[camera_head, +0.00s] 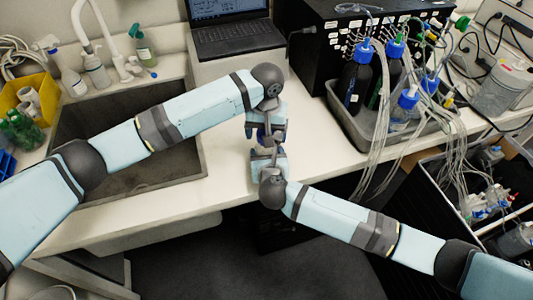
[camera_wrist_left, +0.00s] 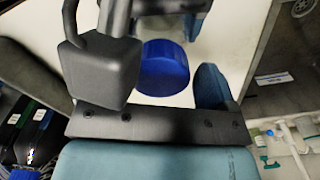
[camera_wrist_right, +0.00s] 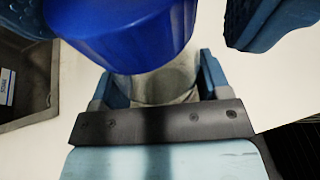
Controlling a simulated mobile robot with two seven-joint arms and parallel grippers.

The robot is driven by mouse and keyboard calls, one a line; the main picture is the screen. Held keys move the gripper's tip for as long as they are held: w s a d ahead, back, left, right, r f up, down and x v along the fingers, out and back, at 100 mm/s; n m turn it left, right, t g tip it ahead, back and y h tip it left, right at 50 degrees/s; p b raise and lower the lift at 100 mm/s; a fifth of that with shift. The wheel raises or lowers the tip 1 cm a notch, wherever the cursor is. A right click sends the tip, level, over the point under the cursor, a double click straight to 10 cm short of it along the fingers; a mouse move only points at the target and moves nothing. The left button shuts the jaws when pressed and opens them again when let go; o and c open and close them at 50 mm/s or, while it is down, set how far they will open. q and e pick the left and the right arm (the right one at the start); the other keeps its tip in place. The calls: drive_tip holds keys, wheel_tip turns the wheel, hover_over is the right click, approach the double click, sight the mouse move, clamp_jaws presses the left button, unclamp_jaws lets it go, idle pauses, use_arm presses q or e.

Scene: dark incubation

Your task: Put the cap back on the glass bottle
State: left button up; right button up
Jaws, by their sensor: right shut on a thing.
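The blue cap (camera_wrist_right: 120,30) sits over the top of the glass bottle (camera_wrist_right: 165,82) in the right wrist view. My right gripper (camera_head: 265,153) is shut on the bottle's body. My left gripper (camera_head: 264,136) is around the cap with its fingers apart; a gap shows between the cap and one finger. A dark grey block hides its other finger in the left wrist view. In the head view the grippers mostly hide cap and bottle.
The grippers meet above the white bench (camera_head: 230,190), between the sink (camera_head: 130,172) and a grey tray (camera_head: 345,128) of blue-capped bottles with tubing. A laptop (camera_head: 230,30) stands behind. Clear bench lies around the grippers.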

use_arm(q)
drive_tip(key=shift+r, duration=2.25)
drive_tip(key=shift+c, duration=0.5)
wheel_tip(320, 180, up, 4)
drive_tip(key=n, duration=0.5)
drive_tip(key=shift+f, duration=0.25)
drive_tip(key=shift+f, duration=0.1)
drive_tip(key=shift+f, duration=3.95)
drive_tip(key=shift+c, duration=0.4)
